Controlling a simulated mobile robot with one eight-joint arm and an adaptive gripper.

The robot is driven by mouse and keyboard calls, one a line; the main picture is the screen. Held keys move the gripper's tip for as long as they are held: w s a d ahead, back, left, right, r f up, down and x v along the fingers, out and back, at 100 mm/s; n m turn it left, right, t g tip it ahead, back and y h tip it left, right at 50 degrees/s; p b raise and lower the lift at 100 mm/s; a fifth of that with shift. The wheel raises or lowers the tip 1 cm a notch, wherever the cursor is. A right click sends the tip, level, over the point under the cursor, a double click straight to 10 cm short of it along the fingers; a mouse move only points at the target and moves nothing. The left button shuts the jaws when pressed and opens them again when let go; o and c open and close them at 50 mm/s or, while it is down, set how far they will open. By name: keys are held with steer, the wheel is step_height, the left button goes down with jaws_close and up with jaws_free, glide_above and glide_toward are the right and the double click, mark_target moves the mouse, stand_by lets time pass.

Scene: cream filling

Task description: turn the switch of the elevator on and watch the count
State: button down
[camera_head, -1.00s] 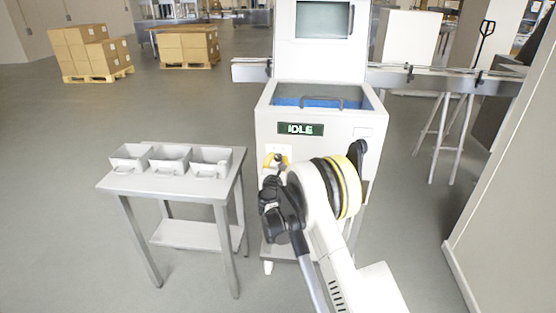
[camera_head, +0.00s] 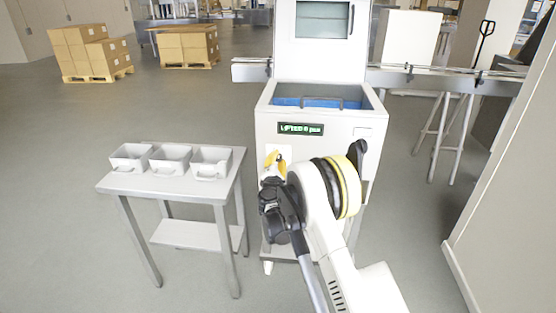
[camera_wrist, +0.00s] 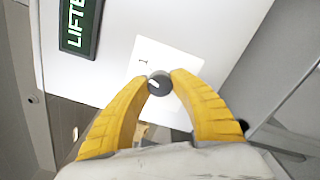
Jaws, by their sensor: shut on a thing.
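The elevator is a white machine (camera_head: 345,130) with an open top hopper. Its green-lit display (camera_head: 300,128) reads "LIFTED 0" followed by a small word that is hard to read. The display also shows in the wrist view (camera_wrist: 80,22), partly cut off. The switch (camera_wrist: 159,84) is a round dark knob with a white mark, on a white plate (camera_wrist: 160,57) marked "1". My gripper (camera_wrist: 159,82) has its two yellow fingers shut on the switch knob. In the head view my gripper (camera_head: 272,165) is at the machine's front, below the display, and hides the knob.
A metal table (camera_head: 115,182) with several grey bins (camera_head: 172,157) stands to the left. A conveyor rail (camera_head: 440,80) runs behind the machine. Boxes on pallets (camera_head: 190,47) stand far back. A grey panel (camera_head: 510,170) stands at right. The floor on the left is open.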

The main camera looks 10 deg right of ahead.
steer(key=shift+m, duration=1.1)
steer(key=c, duration=1.1)
jaws_free()
steer(key=shift+o, duration=0.2)
steer(key=shift+s, duration=0.1)
steer(key=v, duration=1.1)
steer(key=shift+s, duration=0.35)
steer(key=shift+a, duration=0.1)
